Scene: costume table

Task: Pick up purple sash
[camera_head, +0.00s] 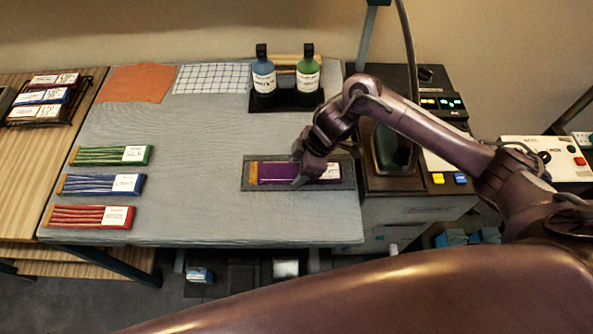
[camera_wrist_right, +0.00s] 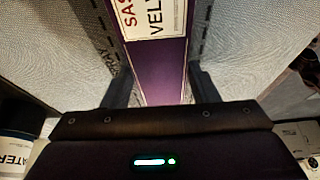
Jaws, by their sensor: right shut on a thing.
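The purple sash (camera_head: 275,171) is a folded purple bundle with an orange-yellow end and a white label. It lies on a dark grey tray (camera_head: 348,181) at the right side of the table. My right gripper (camera_head: 303,176) is over the sash's middle and shut on it. In the right wrist view the purple sash (camera_wrist_right: 160,72) runs between the two fingers of my right gripper (camera_wrist_right: 160,90), with its white label toward the top. The gripper hides part of the sash in the head view. I cannot tell whether the sash is lifted off the tray. My left gripper is not in view.
Green (camera_head: 108,155), blue (camera_head: 102,184) and red (camera_head: 90,216) sashes lie at the table's left. Blue (camera_head: 263,80) and green (camera_head: 307,75) bottles stand in a black holder behind the tray. An iron (camera_head: 392,150) stands to the right. The table's middle is clear.

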